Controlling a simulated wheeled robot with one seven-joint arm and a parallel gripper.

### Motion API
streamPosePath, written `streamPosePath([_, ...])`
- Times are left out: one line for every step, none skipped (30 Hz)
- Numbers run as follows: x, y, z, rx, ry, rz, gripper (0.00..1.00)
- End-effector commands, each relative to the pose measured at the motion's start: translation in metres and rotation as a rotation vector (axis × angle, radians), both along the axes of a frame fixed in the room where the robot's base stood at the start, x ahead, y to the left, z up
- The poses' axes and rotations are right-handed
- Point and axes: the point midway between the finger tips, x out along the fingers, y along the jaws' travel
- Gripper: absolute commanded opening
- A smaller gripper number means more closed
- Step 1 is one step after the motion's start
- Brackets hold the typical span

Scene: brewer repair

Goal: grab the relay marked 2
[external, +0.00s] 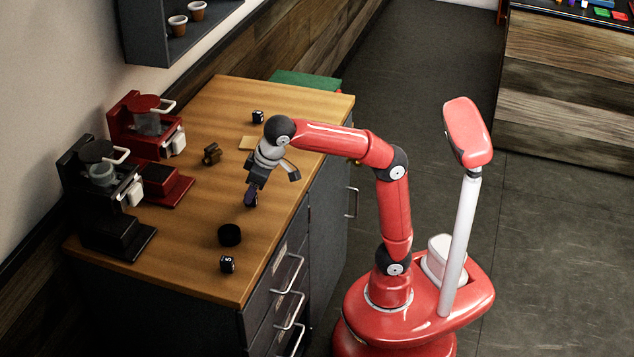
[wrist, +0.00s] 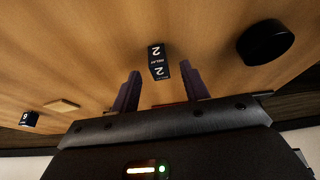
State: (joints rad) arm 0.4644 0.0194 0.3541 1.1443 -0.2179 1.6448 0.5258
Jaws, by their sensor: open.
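The relay marked 2 (wrist: 157,62) is a small black block with white lettering, a "2" showing on two of its faces. In the wrist view it stands on the wooden counter just beyond the tips of my gripper (wrist: 160,76), roughly midway between the two fingers. The fingers are apart with nothing held. In the external view my gripper (external: 250,198) points down over the middle of the counter, and I cannot make out this relay there; the gripper seems to hide it.
A round black puck (wrist: 266,38) lies to the right. Another relay (wrist: 29,119) and a tan square (wrist: 62,105) lie left. In the external view, a marked block (external: 227,264) sits near the counter's front corner. Black (external: 105,200) and red (external: 150,130) brewers line the wall.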

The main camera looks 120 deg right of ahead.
Motion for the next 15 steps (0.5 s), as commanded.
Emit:
streamPosePath([0.0007,-0.0011,-0.0054,0.000,0.000,-0.001,0.45])
streamPosePath([0.0012,-0.0015,-0.0066,0.000,-0.001,-0.001,0.45])
streamPosePath([0.0018,-0.0019,-0.0073,0.000,-0.002,-0.001,0.45])
streamPosePath([0.0020,-0.0019,-0.0075,0.000,-0.002,-0.001,0.45])
streamPosePath([0.0020,-0.0020,-0.0074,0.000,-0.003,0.000,0.45])
streamPosePath([0.0021,-0.0019,-0.0071,0.000,-0.003,0.001,0.45])
streamPosePath([0.0021,-0.0018,-0.0070,0.000,-0.003,0.001,0.45])
streamPosePath([0.0021,-0.0017,-0.0069,0.000,-0.003,0.001,0.45])
streamPosePath([0.0020,-0.0017,-0.0069,0.000,-0.003,0.001,0.45])
streamPosePath([0.0020,-0.0017,-0.0069,0.000,-0.003,0.001,0.43])
streamPosePath([0.0020,-0.0017,-0.0069,0.000,-0.003,0.001,0.39])
streamPosePath([0.0020,-0.0017,-0.0068,0.000,-0.003,0.001,0.34])
streamPosePath([0.0020,-0.0017,-0.0068,0.001,-0.002,0.001,0.30])
streamPosePath([0.0020,-0.0017,-0.0068,0.001,-0.002,0.001,0.26])
streamPosePath([0.0020,-0.0017,-0.0068,0.001,-0.002,0.001,0.21])
